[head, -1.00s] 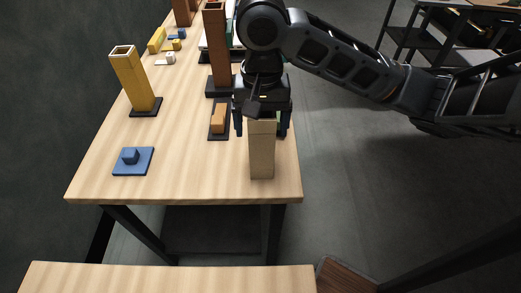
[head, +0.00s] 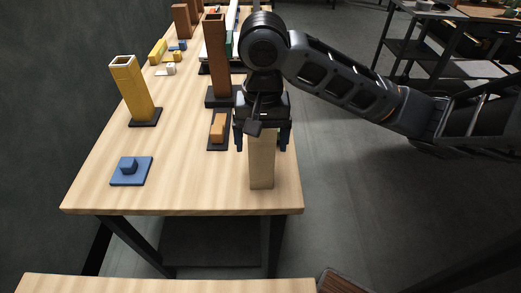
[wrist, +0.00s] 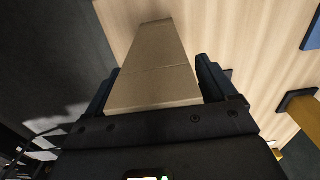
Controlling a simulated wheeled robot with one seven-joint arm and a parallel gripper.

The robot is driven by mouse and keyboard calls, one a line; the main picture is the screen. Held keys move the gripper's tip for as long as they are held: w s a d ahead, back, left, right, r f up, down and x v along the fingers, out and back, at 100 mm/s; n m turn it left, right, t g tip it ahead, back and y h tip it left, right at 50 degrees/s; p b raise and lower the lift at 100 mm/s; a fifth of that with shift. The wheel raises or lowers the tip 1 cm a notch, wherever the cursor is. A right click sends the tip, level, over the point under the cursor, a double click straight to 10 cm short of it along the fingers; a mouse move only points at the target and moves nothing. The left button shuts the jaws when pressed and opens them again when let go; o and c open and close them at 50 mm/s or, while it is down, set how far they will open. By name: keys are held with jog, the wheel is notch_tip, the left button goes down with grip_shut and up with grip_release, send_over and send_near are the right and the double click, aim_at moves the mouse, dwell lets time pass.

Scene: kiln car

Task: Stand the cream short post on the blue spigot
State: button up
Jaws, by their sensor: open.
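The cream short post (head: 262,165) stands upright near the front right edge of the table. My gripper (head: 262,140) is above it with the fingers open on either side of its upper part. In the wrist view the post (wrist: 155,60) lies between the two open fingers (wrist: 155,85), with a gap at the right finger; contact on the left is hard to tell. The blue spigot (head: 129,166) is a small block on a square blue base at the front left of the table, with nothing on it.
A yellow post (head: 130,92) stands on a dark base at the left. An orange block (head: 218,127) sits on a dark base just left of my gripper, and a tall brown post (head: 217,60) stands behind. Bare wood (head: 195,180) lies between post and spigot.

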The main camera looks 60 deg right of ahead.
jog(key=shift+s+a+f+p, duration=0.15)
jog(key=shift+f+p, duration=0.15)
jog(key=shift+f, duration=0.4)
jog(key=shift+c, duration=0.3)
jog(key=c, duration=1.1)
jog(key=shift+c, duration=0.3)
jog(key=shift+r+p, duration=1.1)
jog(key=shift+r, duration=0.05)
jog(key=shift+r, duration=0.15)
jog(key=shift+r+p, duration=1.6)
jog(key=shift+p, duration=0.5)
